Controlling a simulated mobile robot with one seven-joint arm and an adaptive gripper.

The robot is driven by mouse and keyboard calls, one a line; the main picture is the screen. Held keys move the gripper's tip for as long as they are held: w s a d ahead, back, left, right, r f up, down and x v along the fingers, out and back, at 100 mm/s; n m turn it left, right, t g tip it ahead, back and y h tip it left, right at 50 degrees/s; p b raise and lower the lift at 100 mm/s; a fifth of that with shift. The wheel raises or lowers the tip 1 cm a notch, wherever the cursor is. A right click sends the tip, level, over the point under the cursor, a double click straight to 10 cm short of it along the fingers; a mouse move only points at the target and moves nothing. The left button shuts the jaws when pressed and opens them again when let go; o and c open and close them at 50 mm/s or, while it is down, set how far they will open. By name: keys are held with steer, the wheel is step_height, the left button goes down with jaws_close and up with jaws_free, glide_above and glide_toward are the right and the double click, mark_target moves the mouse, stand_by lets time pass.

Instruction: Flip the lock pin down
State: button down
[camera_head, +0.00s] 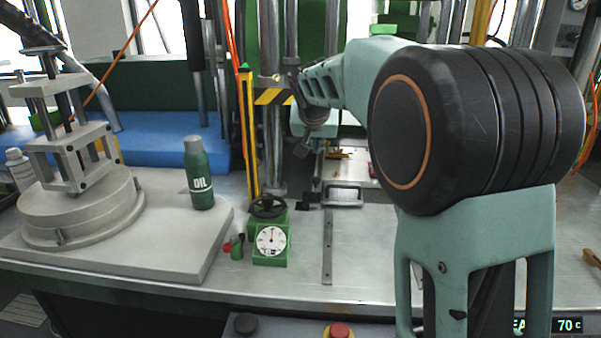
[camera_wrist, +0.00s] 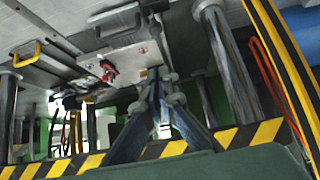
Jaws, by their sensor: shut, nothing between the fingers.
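My gripper (camera_wrist: 160,78) points up into the wrist view, with its fingers together and nothing between them. A light metal plate (camera_wrist: 132,55) lies beyond the fingertips and carries a small red part (camera_wrist: 108,72), apart from the gripper. I cannot tell for sure whether this red part is the lock pin. In the head view the plate (camera_head: 352,178) shows a small yellow part (camera_head: 339,154) and a sliver of red (camera_head: 371,170) beside my arm.
Steel columns (camera_wrist: 232,70) and a yellow-black striped bar (camera_wrist: 170,148) stand close around my gripper. A green dial gauge (camera_head: 271,240), an oil bottle (camera_head: 199,175) and a round clamp fixture (camera_head: 80,205) stand on the left bench.

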steer(key=shift+a, duration=0.15)
steer(key=s+f+x, duration=0.2)
steer(key=x, duration=1.1)
steer(key=shift+a+b, duration=0.2)
steer(key=shift+b, duration=0.15)
